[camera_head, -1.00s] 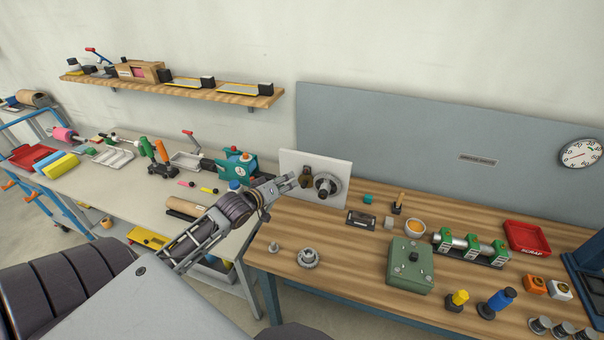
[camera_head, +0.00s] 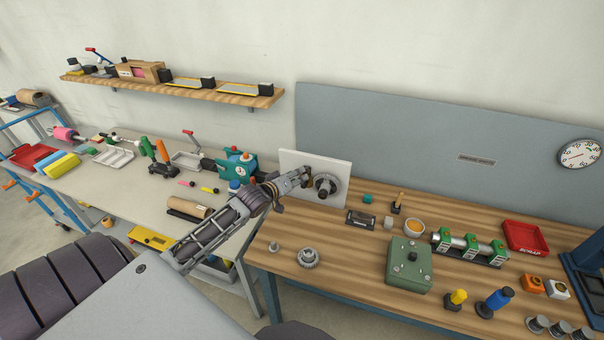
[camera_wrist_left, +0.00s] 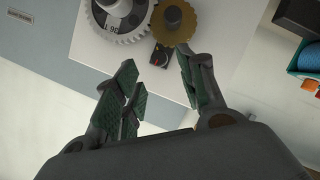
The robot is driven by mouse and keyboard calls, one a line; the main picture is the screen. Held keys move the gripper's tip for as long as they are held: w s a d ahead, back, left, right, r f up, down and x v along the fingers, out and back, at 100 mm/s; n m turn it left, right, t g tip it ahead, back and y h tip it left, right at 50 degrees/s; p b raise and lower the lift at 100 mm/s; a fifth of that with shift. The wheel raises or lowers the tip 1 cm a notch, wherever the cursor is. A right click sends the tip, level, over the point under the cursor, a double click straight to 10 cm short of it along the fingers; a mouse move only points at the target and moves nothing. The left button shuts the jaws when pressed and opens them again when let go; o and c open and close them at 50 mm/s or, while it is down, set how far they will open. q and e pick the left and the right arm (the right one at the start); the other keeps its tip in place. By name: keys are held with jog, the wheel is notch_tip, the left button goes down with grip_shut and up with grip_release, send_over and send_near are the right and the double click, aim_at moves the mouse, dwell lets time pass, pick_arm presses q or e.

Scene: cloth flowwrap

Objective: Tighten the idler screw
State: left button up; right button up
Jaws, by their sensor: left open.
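A white upright plate (camera_head: 338,168) stands at the left end of the wooden bench. It carries a grey toothed gear (camera_head: 327,187) and a smaller brass gear, mostly hidden behind my left gripper (camera_head: 303,177) in the head view. In the left wrist view the grey gear (camera_wrist_left: 120,18) and brass gear (camera_wrist_left: 174,22) sit side by side on the plate (camera_wrist_left: 92,52). A small dark part (camera_wrist_left: 160,55) lies beside the brass gear; I cannot tell if it is the idler screw. My left gripper (camera_wrist_left: 163,82) is open and empty, its fingers pointing at the plate near the brass gear.
The wooden bench (camera_head: 340,262) holds a loose gear (camera_head: 308,257), a green box (camera_head: 409,265), an orange bowl (camera_head: 414,227) and a red scrap tray (camera_head: 526,237). A teal machine (camera_head: 238,168) stands on the grey bench left of the plate.

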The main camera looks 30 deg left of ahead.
pick_arm(q)
jog(key=shift+p+x, duration=0.3)
jog(key=shift+x, duration=1.95)
grip_shut()
